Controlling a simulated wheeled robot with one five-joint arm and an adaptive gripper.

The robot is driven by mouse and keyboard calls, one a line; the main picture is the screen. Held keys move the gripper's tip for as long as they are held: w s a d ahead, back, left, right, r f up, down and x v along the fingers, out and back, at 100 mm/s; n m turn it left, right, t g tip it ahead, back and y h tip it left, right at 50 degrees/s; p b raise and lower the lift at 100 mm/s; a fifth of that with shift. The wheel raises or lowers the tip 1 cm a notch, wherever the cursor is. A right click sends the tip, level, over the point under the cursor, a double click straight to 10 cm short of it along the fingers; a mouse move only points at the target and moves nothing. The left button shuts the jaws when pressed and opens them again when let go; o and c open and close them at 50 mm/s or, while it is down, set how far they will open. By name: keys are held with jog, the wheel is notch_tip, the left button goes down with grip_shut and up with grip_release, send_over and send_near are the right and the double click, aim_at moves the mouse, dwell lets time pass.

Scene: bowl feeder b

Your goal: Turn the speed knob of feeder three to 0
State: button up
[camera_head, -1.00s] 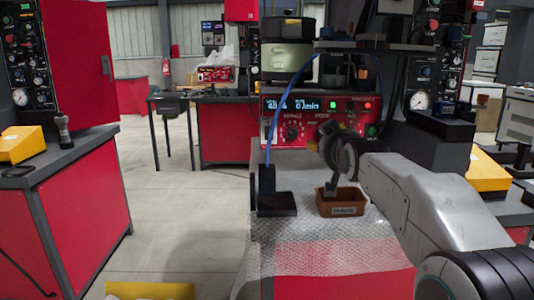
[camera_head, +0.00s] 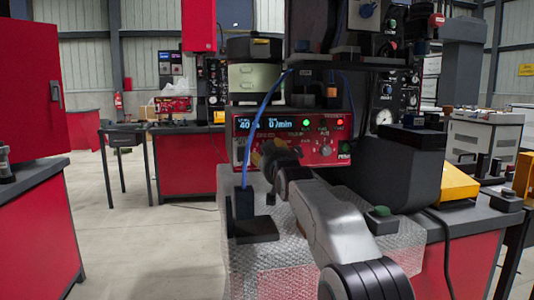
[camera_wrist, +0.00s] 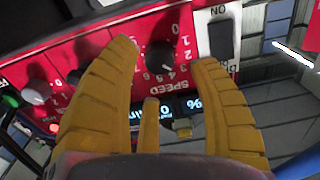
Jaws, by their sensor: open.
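The black speed knob (camera_wrist: 160,55) sits on a red control panel (camera_wrist: 60,52), with upside-down numbers around it and the word SPEED beside it. Its pointer is too small to read surely. In the head view my gripper (camera_head: 268,150) is in front of the left part of the panel (camera_head: 330,128) and hides the knob. The lit display (camera_head: 256,124) seems to read 40 and 0/min.
An ON switch (camera_wrist: 221,39) is close beside the right finger. A grey knob (camera_wrist: 37,92) and a green light (camera_wrist: 10,101) lie to the left. A blue cable (camera_head: 262,108) hangs left of my gripper. Bubble-wrap-like sheet (camera_head: 245,272) covers the bench below.

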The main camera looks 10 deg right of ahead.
jog(key=shift+w+p, duration=0.45)
jog(key=shift+w, duration=1)
jog(key=shift+r, duration=0.1)
grip_shut()
